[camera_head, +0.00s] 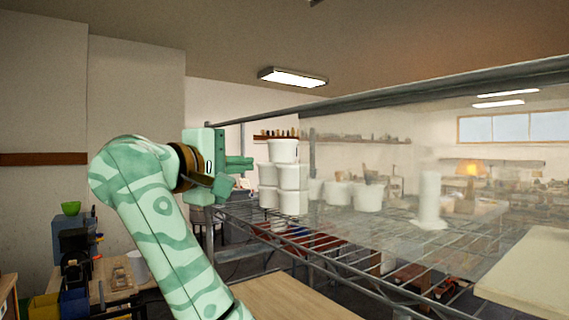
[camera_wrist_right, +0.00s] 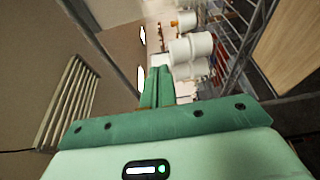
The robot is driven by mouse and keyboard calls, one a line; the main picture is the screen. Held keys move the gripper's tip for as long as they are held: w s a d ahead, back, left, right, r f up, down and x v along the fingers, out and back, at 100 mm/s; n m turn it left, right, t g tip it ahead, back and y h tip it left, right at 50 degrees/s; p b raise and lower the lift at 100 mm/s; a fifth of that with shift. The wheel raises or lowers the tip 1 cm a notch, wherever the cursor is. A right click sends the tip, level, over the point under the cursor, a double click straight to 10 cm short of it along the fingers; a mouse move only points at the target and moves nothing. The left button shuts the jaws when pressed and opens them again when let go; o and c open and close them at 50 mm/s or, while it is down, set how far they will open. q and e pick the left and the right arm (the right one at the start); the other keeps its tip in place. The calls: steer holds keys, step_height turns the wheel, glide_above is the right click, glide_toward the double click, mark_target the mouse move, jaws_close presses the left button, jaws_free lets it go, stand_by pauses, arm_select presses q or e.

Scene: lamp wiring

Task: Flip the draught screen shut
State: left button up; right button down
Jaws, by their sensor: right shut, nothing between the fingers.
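A clear, hazy pane, which looks like the draught screen (camera_head: 385,165), stands across the metal wire rack (camera_head: 345,262) in the head view. Its edges are hard to make out, and I cannot tell whether it is open or shut. My right gripper (camera_head: 246,164) is at the rack's left end, left of the pane, pointing right toward stacked white tubs (camera_head: 284,151). Its fingers also show in the right wrist view (camera_wrist_right: 157,85), closed together and empty. I cannot see it touching anything. My left gripper is out of view.
More white tubs (camera_head: 368,197) and a white cylinder (camera_head: 430,196) appear through the haze. A metal rail (camera_head: 400,97) runs above the rack. A wooden tabletop (camera_head: 280,300) lies in front, and a cluttered bench (camera_head: 120,280) stands at left.

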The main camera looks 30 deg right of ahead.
steer(key=d+p, duration=0.3)
steer(key=d, duration=0.6)
steer(key=shift+d, duration=0.25)
steer(key=shift+s, duration=0.1)
